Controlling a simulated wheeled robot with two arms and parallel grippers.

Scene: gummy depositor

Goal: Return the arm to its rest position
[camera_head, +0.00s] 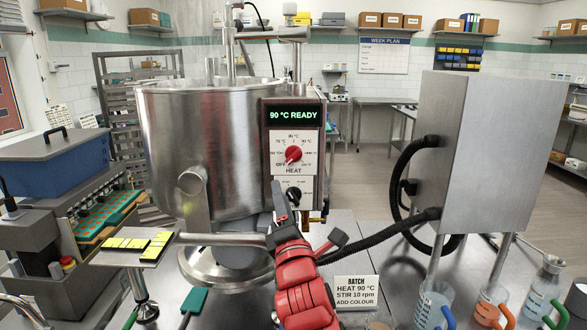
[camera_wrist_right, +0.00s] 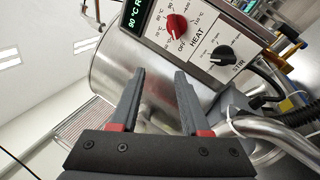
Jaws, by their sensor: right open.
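My right arm (camera_head: 300,285) is red and reaches up from the bottom middle in the head view. Its gripper (camera_head: 282,207) is in front of the kettle's control panel, just below the black STIR knob (camera_head: 293,194). In the right wrist view the gripper (camera_wrist_right: 158,73) is open, with nothing between its dark fingers. The steel kettle (camera_head: 165,140) and the panel with the red HEAT knob (camera_wrist_right: 177,27) lie beyond the fingers. The display (camera_head: 293,115) reads "90 °C READY". My left gripper is not in view.
A steel box (camera_head: 480,140) with black hoses stands at the right. A batch card (camera_head: 356,290) stands right of my arm. Beakers (camera_head: 433,305) are at the front right. A green spatula (camera_head: 194,301) lies left of my arm. A depositor (camera_head: 60,190) stands at the left.

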